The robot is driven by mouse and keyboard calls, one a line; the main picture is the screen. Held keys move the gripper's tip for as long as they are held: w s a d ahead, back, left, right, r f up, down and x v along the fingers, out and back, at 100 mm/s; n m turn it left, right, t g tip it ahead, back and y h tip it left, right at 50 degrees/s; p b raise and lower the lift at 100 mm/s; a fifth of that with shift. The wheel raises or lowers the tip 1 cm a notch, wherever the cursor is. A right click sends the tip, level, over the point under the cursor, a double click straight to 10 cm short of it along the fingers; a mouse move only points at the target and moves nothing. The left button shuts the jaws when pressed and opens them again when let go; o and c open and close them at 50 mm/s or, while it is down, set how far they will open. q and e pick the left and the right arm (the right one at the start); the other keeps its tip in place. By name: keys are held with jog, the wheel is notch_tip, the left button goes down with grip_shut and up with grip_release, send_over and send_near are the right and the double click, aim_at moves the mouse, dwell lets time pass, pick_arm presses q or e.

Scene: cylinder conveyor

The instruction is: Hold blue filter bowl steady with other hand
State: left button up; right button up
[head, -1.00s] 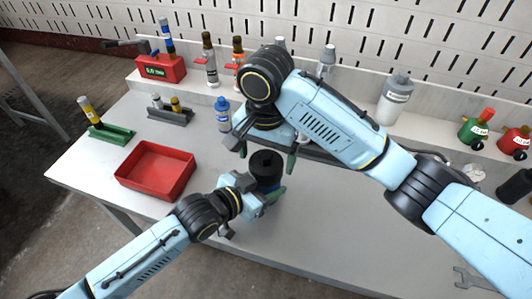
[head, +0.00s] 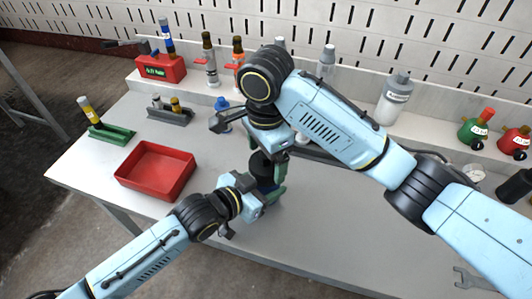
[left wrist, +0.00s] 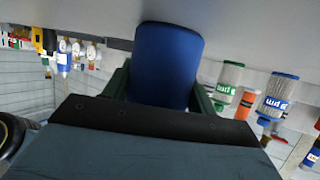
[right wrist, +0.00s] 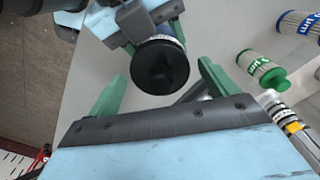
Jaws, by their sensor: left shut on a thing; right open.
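The blue filter bowl (left wrist: 168,62) stands between the green fingers of my left gripper (left wrist: 162,88), which is shut on it. In the head view the bowl is mostly hidden by the left gripper (head: 266,192). A round black top (right wrist: 160,64) sits above the bowl; it also shows in the head view (head: 262,163). My right gripper (right wrist: 160,76) is open, with one green finger on either side of the black top in its view. From the head it is directly above the black top, and I cannot tell whether it touches.
A red tray (head: 155,190) lies left of the grippers. A green holder (head: 108,134) with a yellow-labelled cylinder and a grey stand (head: 170,116) are farther left. Bottles, including a grey-white one (head: 394,100), line the back ledge.

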jog(key=m, duration=0.5)
jog(key=shift+f, duration=0.1)
jog(key=shift+f, duration=1.15)
jog(key=c, duration=1.1)
jog(key=n, duration=0.4)
jog(key=shift+n, duration=1.1)
